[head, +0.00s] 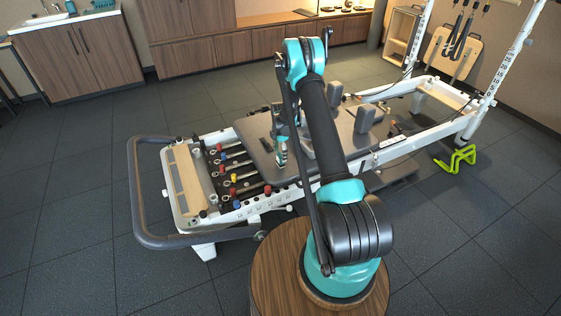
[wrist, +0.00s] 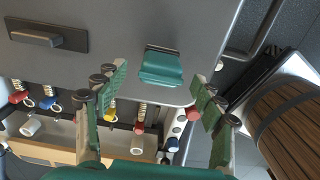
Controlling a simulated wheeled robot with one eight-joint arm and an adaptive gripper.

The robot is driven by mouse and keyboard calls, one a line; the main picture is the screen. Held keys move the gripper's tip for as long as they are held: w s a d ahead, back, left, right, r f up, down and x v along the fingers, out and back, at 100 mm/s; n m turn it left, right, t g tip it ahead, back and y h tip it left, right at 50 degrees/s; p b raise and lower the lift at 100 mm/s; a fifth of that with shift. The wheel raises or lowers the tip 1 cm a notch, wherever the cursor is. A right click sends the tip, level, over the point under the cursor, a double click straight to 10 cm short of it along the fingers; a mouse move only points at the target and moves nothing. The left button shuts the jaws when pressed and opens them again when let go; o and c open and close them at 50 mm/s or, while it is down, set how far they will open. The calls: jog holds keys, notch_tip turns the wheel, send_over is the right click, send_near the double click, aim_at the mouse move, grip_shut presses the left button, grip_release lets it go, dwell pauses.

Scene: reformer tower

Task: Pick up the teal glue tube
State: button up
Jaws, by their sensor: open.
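The teal glue tube (wrist: 162,68) lies on the grey padded carriage (wrist: 205,30) near its edge in the wrist view. My gripper (wrist: 159,80) is open, with one green-padded finger to the left of the tube and one to the right. The fingers look apart from the tube, and how far above the pad they are is hard to tell. In the head view my gripper (head: 281,150) is over the carriage (head: 255,130), partly behind my arm. I cannot make out the tube there.
Springs with coloured ends (head: 232,177) lie beside the carriage, near the foot bar (head: 140,215). Grey shoulder blocks (head: 365,118) stand on the carriage. A dark handle-like block (wrist: 36,39) is on the pad. A green stand (head: 457,158) is on the open floor at right.

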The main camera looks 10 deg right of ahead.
aim_at(281, 154)
jog(key=shift+d+f, duration=0.1)
jog(key=shift+f, duration=2.7)
jog(key=shift+c, duration=0.6)
jog(key=c, duration=1.2)
jog(key=shift+o, duration=0.2)
jog(key=shift+r, duration=0.1)
notch_tip(281, 154, up, 20)
